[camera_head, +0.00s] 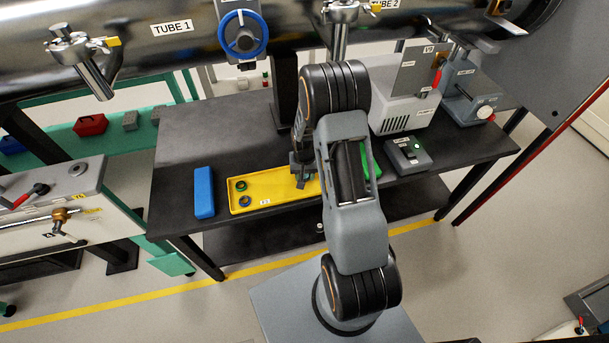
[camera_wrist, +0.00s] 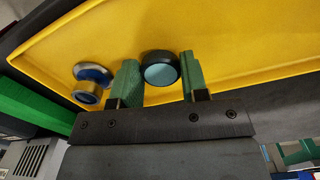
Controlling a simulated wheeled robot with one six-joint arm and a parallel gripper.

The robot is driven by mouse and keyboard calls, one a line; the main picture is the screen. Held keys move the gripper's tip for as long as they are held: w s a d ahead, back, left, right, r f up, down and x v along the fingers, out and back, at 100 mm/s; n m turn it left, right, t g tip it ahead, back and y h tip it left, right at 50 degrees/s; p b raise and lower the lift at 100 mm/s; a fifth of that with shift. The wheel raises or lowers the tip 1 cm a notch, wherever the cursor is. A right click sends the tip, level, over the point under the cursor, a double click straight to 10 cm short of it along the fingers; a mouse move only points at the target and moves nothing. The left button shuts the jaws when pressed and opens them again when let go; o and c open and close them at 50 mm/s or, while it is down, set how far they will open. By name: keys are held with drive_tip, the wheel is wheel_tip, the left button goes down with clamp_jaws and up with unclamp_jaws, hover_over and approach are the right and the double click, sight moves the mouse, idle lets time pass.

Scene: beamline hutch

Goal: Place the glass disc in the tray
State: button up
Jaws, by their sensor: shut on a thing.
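The yellow tray (camera_head: 285,199) lies on the black table, and its floor (camera_wrist: 245,45) fills much of the wrist view. My gripper (camera_head: 303,178) points down at the right part of the tray that shows in the head view. In the wrist view, the green fingers of my gripper (camera_wrist: 160,80) are shut on the glass disc (camera_wrist: 160,73), a pale teal face in a dark round rim. The disc is over the tray; I cannot tell whether it touches the floor. My arm hides part of the tray in the head view.
A green-ringed part (camera_head: 241,185) and a blue-ringed part (camera_head: 245,201) lie at the tray's left end. A blue-and-silver part (camera_wrist: 91,80) lies beside my gripper. A blue block (camera_head: 204,192) stands left of the tray, a green block (camera_head: 371,160) right. A switch box (camera_head: 408,153) stands farther right.

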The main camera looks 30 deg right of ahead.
drive_tip(key=shift+f, duration=0.35)
drive_tip(key=shift+f, duration=0.2)
drive_tip(key=o, duration=0.9)
drive_tip(key=shift+r, duration=0.1)
wheel_tip(320, 180, up, 12)
wheel_tip(320, 180, up, 11)
drive_tip(key=n+t, duration=0.2)
hover_over(305, 176)
drive_tip(key=s+a, duration=0.6)
drive_tip(key=s+a+r+n, duration=0.1)
drive_tip(key=s+a+r, duration=0.1)
drive_tip(key=s, duration=0.3)
drive_tip(key=s+a+r+n+t, duration=0.1)
drive_tip(key=s+a+r, duration=0.1)
drive_tip(key=s, duration=0.3)
drive_tip(key=shift+r+n+t, duration=0.3)
drive_tip(key=shift+n, duration=0.1)
